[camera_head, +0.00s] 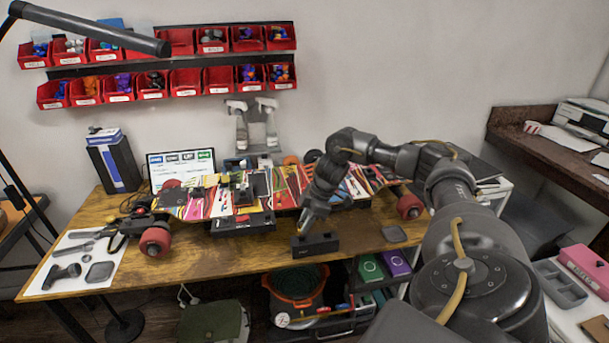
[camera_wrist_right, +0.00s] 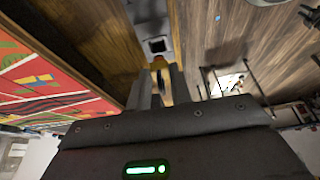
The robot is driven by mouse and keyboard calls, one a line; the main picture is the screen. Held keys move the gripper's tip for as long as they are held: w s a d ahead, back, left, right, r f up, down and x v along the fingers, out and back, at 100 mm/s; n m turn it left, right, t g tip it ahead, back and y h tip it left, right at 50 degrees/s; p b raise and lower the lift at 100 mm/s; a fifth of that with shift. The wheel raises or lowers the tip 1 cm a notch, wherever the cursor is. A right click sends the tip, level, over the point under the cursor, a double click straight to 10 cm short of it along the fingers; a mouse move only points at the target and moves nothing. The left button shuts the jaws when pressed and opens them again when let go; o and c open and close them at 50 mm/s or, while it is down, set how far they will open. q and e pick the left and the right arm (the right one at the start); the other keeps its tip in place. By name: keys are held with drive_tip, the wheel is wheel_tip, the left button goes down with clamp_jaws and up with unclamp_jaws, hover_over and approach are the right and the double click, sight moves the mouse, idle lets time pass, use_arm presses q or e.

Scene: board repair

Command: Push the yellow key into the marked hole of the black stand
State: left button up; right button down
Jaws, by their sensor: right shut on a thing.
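The black stand (camera_head: 316,245) sits on the wooden table near its front edge. In the right wrist view the stand (camera_wrist_right: 148,12) is at the top, and a dark square hole (camera_wrist_right: 157,45) shows in its near end. My right gripper (camera_head: 303,226) is just above the left part of the stand, pointing down. The wrist view shows its fingers (camera_wrist_right: 161,88) close together on the yellow key (camera_wrist_right: 160,63), of which only a small part shows, close to the hole. I cannot tell whether the key's tip touches the stand or is inside it. My left gripper is out of view.
A long colourful skateboard deck (camera_head: 283,188) with red wheels (camera_head: 155,241) lies behind the stand. A dark flat square piece (camera_head: 395,233) lies right of the stand. A white sheet with tools (camera_head: 55,287) is at the table's left. Red bins (camera_head: 186,83) hang on the wall.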

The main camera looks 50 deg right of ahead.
drive_tip(key=shift+f, duration=0.75)
idle(0.7)
drive_tip(key=shift+p, duration=0.3)
idle(0.5)
drive_tip(key=shift+f, duration=0.4)
idle(0.8)
drive_tip(key=shift+f+p, duration=0.1)
drive_tip(key=shift+p, duration=0.25)
drive_tip(key=shift+f, duration=0.5)
idle(1.1)
drive_tip(key=c, duration=1.2)
unclamp_jaws()
drive_tip(key=shift+o, duration=0.4)
